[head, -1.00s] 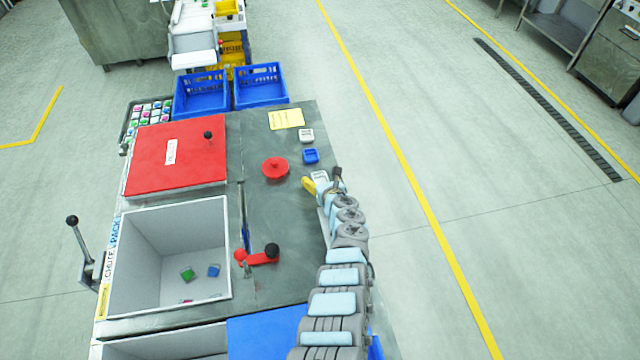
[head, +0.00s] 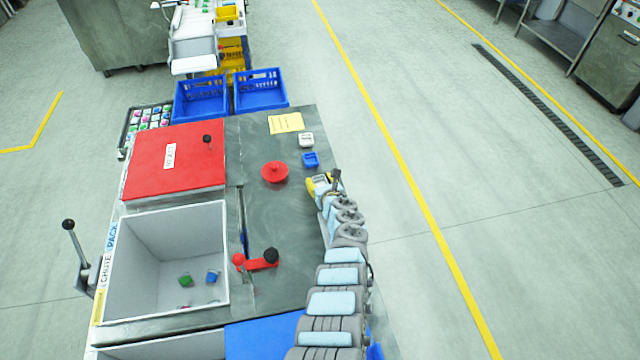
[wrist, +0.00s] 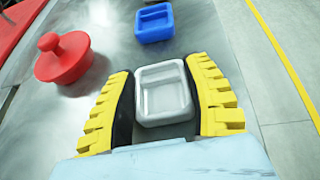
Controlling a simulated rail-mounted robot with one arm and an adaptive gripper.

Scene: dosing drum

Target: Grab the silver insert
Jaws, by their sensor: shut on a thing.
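The silver insert (wrist: 163,92), a small pale grey tray-shaped piece with a raised rim, sits between the two yellow-ribbed fingers of my gripper (wrist: 162,78) in the wrist view. Both fingers are closed in on its left and right sides, so the gripper is shut on it. It is level, at or close to the grey metal tabletop; I cannot tell whether it still touches it. In the head view my gripper (head: 318,184) is at the right edge of the table and mostly hides the insert.
A blue insert (head: 310,160) lies just beyond my gripper, with a white insert (head: 306,139) behind it. A red knobbed lid (head: 275,172) stands to the left. A red-and-black handle (head: 262,260) and an open grey bin (head: 170,300) are nearer the front left.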

